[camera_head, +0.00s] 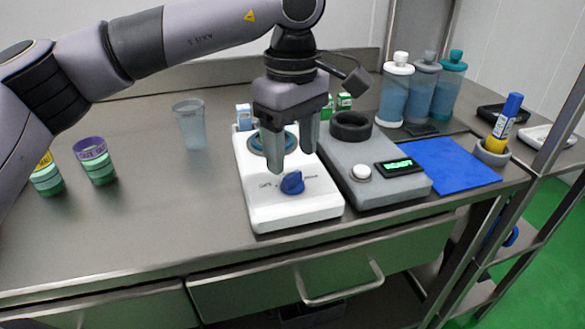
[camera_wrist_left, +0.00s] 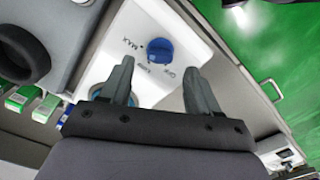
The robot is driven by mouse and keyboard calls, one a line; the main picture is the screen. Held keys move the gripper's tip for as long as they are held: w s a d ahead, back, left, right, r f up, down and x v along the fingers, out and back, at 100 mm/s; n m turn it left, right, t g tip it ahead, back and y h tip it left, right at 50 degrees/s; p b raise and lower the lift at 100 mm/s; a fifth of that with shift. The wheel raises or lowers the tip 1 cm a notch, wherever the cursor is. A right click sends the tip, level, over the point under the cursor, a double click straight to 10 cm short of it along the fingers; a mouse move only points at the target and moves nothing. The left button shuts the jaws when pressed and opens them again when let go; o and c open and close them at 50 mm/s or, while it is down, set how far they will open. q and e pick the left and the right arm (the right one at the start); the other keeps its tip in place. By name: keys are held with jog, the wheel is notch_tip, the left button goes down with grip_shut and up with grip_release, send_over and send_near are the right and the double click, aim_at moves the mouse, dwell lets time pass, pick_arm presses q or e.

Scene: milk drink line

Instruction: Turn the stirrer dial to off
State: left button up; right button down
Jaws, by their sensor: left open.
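The stirrer (camera_head: 296,212) is a white box on the steel bench, with a blue dial (camera_head: 292,182) on its front top face and a round blue-ringed plate behind it. In the left wrist view the dial (camera_wrist_left: 160,50) shows beside printed marks; "MAX" is legible. My left gripper (camera_head: 291,160) is open, fingers pointing down, above the stirrer and just behind the dial. In the left wrist view the open fingers (camera_wrist_left: 158,82) frame a gap with the dial beyond the tips, apparently not touched. I cannot read exactly where the dial points. My right gripper is not in view.
A grey device (camera_head: 376,180) with a green-lit display stands close right of the stirrer. A blue mat (camera_head: 445,165), several bottles and a marker (camera_head: 506,115) in a holder are further right. A clear cup (camera_head: 190,123) and banded jars stand left. The bench front-left is clear.

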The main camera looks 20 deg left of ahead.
aim_at(292, 174)
pick_arm(q)
jog(key=shift+f, duration=2.05)
jog(key=c, duration=1.1)
jog(key=shift+o, duration=0.3)
